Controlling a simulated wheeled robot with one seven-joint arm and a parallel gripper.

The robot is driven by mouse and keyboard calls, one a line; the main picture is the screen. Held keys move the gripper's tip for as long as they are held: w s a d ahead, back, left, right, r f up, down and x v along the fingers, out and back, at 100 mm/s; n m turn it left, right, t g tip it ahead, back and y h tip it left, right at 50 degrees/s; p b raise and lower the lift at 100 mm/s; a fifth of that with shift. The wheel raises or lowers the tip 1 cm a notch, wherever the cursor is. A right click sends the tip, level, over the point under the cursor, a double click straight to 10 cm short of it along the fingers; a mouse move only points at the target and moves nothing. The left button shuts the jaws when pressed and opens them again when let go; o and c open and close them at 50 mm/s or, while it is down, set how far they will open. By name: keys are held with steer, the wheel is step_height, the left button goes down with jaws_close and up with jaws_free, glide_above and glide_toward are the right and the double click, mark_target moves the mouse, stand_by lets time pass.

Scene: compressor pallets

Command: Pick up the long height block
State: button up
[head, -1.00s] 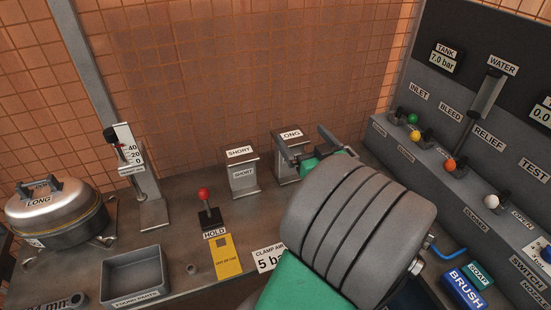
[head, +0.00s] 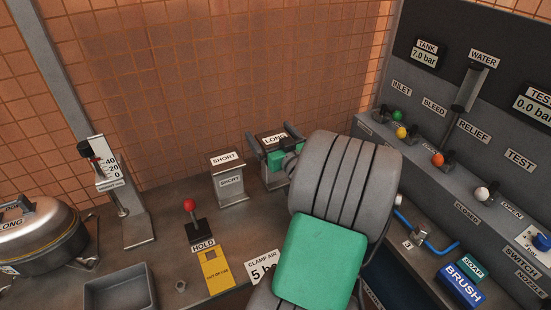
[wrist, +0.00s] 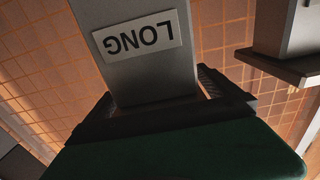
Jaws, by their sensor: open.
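The long height block (head: 273,178) is a grey block with a LONG label on top, standing on the bench near the back wall. My gripper (head: 270,141) is at its upper part, with one dark finger on each side. The gripper's green body and my arm cover some of the block's front. In the wrist view the long block (wrist: 150,75) shows its upside-down LONG label, and my gripper (wrist: 160,98) straddles it with open fingers. A gap shows beside the right finger; contact on the left is unclear.
The short block (head: 230,185) stands just left of the long block. A valve panel (head: 470,150) rises at the right.

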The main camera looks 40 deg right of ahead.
steer(key=shift+c, duration=0.6)
steer(key=c, duration=1.8)
steer(key=shift+d+r, duration=0.1)
steer(key=shift+r, duration=0.15)
steer(key=shift+c, duration=0.4)
